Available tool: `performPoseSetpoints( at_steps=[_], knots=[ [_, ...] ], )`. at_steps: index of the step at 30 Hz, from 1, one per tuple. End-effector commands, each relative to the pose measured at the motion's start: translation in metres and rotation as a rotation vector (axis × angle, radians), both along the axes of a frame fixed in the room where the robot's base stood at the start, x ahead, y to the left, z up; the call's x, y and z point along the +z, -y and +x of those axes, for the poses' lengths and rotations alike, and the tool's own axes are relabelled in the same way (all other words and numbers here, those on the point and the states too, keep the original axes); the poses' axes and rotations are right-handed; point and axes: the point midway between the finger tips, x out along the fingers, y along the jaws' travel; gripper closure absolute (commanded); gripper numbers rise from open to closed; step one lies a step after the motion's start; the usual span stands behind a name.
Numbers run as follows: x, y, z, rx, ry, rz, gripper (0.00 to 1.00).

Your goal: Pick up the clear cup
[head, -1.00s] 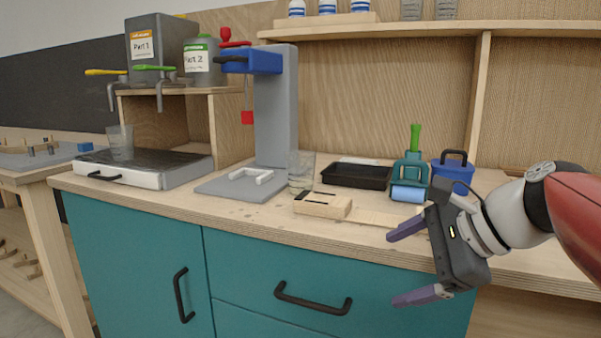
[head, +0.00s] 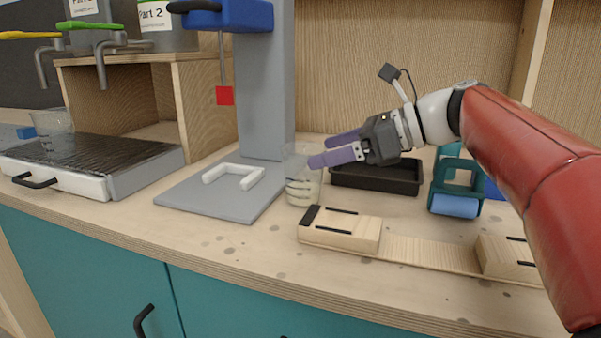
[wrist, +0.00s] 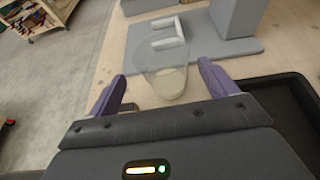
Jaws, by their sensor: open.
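A clear cup (head: 302,188) with something pale in its bottom stands upright on the wooden worktop, just right of the grey press base. My gripper (head: 322,150) is open, with its purple fingers pointing left toward the upper part of this cup. In the wrist view, the cup (wrist: 162,72) sits between and slightly beyond the spread fingertips (wrist: 163,86), and I cannot tell whether either finger touches it. Nothing is held. A second clear cup (head: 55,133) stands at the left on the dark-topped drip tray.
The grey press (head: 265,90) with its base plate (head: 190,197) and white bracket (head: 232,176) is left of the near cup. A black tray (head: 376,176) lies behind right, a wooden block (head: 340,232) in front. A teal holder (head: 455,200) stands at right.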

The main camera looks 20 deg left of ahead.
Motion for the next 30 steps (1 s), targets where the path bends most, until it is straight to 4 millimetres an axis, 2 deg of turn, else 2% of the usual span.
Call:
performPoseSetpoints(
  at_steps=[9, 12, 21, 23, 30],
  knots=[
    [-0.026, -0.037, 0.007, 0.004, -0.002, -0.003, 0.15],
    [-0.029, -0.049, 0.007, 0.004, 0.001, -0.002, 0.15],
    [-0.031, -0.054, 0.007, 0.001, 0.002, -0.002, 0.15],
    [-0.031, -0.054, 0.007, 0.001, 0.002, -0.002, 0.21],
    [-0.031, -0.054, 0.007, 0.001, 0.002, -0.002, 0.52]
  ],
)
